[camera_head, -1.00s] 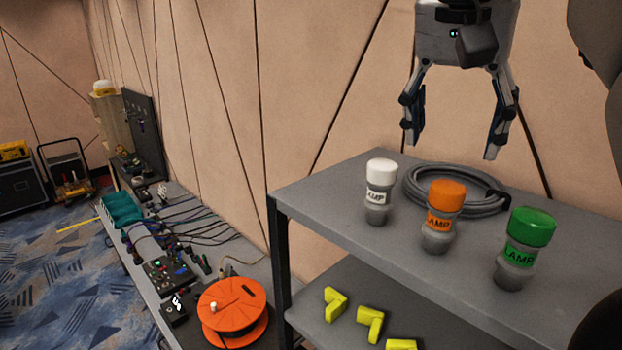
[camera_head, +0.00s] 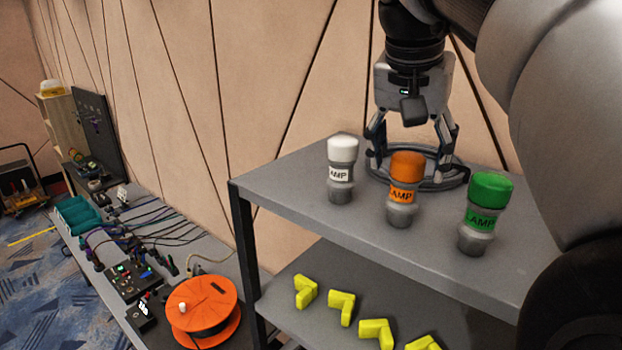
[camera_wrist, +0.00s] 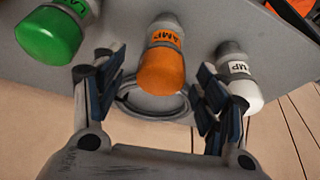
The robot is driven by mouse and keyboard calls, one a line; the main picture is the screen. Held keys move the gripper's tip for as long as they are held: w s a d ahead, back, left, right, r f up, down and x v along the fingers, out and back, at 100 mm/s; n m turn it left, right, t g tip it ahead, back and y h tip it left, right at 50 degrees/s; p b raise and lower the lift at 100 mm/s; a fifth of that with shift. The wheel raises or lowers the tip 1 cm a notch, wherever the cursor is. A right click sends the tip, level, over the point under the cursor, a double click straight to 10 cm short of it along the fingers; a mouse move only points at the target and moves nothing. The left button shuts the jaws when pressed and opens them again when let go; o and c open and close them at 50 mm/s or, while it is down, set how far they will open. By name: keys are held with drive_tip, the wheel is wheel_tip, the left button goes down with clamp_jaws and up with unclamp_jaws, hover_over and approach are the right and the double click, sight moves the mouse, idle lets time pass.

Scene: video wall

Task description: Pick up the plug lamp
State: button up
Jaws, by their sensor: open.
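Three lamps with grey bases stand upright in a row on the top shelf. In the head view they are the white-topped lamp (camera_head: 341,170), the orange-topped lamp (camera_head: 404,190) and the green-topped lamp (camera_head: 485,214). My gripper (camera_head: 408,160) is open and empty, behind the orange lamp, with its fingers low near the coiled cable. In the wrist view the orange lamp (camera_wrist: 162,66) is ahead between the open fingers (camera_wrist: 155,90). There the green lamp (camera_wrist: 52,35) is at left and the white lamp (camera_wrist: 240,80) at right, both outside the fingers.
A grey coiled cable (camera_head: 448,180) lies behind the lamps, partly hidden by the fingers. Yellow angled pieces (camera_head: 341,307) lie on the lower shelf (camera_head: 290,275). An orange reel (camera_head: 203,306) and cabled devices sit on the lower bench at left. The wall is close behind the shelf.

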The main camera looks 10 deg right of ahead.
sight(406, 176)
drive_tip(key=x, duration=0.4)
drive_tip(key=shift+s+a, duration=0.2)
drive_tip(key=shift+a, duration=0.1)
drive_tip(key=shift+w+d+f, duration=0.15)
drive_tip(key=shift+w+f, duration=0.05)
drive_tip(key=shift+f, duration=0.25)
drive_tip(key=shift+c, duration=0.5)
drive_tip(key=c, duration=1)
drive_tip(key=shift+c, duration=0.7)
drive_tip(key=shift+r, duration=0.15)
